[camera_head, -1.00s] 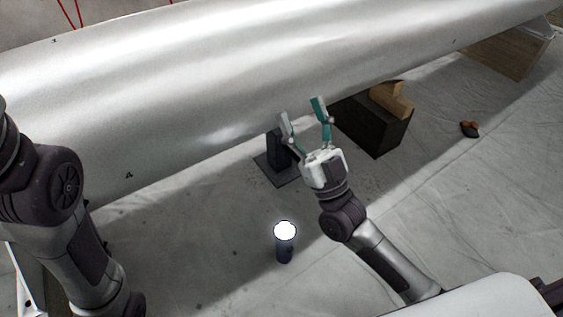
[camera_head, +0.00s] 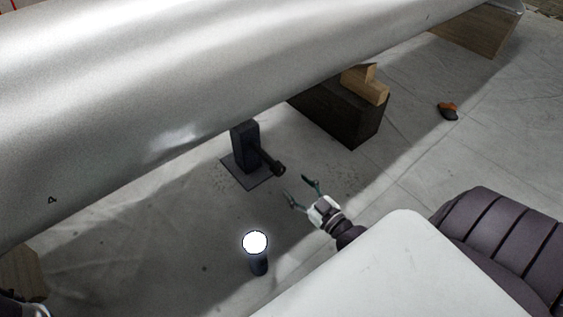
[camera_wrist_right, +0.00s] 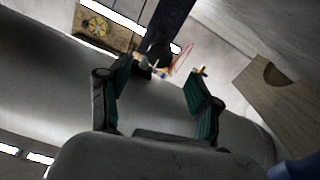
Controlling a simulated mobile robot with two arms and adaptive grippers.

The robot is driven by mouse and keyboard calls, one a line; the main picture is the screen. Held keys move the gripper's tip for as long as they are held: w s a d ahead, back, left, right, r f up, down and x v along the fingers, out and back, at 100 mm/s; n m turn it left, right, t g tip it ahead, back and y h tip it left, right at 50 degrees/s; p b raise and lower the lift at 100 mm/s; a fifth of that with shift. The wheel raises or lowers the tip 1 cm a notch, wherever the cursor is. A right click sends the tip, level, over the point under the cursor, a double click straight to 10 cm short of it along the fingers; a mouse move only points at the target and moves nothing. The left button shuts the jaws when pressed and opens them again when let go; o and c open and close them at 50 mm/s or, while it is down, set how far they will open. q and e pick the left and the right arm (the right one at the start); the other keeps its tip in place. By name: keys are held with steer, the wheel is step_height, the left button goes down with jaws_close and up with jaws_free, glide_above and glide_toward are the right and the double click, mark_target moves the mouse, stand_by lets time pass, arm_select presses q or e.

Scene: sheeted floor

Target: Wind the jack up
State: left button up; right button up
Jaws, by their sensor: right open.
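The jack (camera_head: 245,146) is a dark upright post on a flat square plate under the large silver cylinder (camera_head: 150,90). Its crank handle (camera_head: 270,162) sticks out toward the lower right and ends in a dark knob. My right gripper (camera_head: 297,187) is open and empty, a short way to the lower right of the knob and apart from it. In the right wrist view the open fingers (camera_wrist_right: 168,80) have teal pads, and a dark bar (camera_wrist_right: 172,25), which I cannot identify for certain, ends beyond and between them.
A black block (camera_head: 340,113) with a wooden piece (camera_head: 367,84) on it stands right of the jack. A lit lamp (camera_head: 257,262) stands on the floor in front. A small orange and black object (camera_head: 447,111) lies at right.

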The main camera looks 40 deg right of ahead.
mark_target(282, 172)
steer(key=w+b, duration=0.1)
steer(key=w, duration=0.2)
steer(key=w+b, duration=0.1)
steer(key=w, duration=0.1)
steer(key=shift+w+a+f+b, duration=0.1)
steer(key=shift+w+a+b, duration=0.1)
steer(key=shift+w+b, duration=0.15)
steer(key=shift+w, duration=0.55)
steer(key=c, duration=1.1)
steer(key=shift+c, duration=0.2)
steer(key=shift+r, duration=0.2)
